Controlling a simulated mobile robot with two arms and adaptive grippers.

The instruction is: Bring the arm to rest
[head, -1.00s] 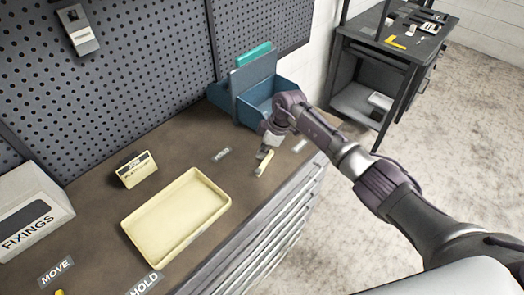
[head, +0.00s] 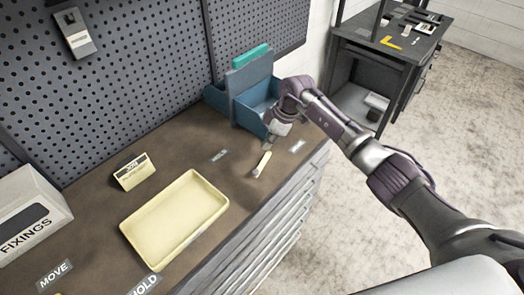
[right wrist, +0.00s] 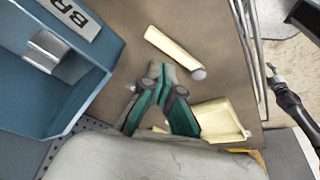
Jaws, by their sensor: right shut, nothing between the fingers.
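My right gripper (head: 269,145) hangs over the bench by the blue bin, shut and empty. In the right wrist view its green-sided fingers (right wrist: 158,72) come together close to a cream stick with a pale rounded end (right wrist: 172,52). The stick (head: 262,164) lies on the bench just below the gripper in the head view, apart from the fingers as far as I can tell. A dark arm, apparently my left one (right wrist: 288,100), shows at the right of the right wrist view; its finger state is unclear. The left arm is not in the head view.
A blue bin (head: 218,98) stands at the bench's back end, beside the arm. A cream tray (head: 176,257), a small sign (head: 134,172) and a FIXINGS box (head: 28,215) are on the bench (head: 195,140). Pegboard (head: 130,70) rises behind. Open floor lies to the right.

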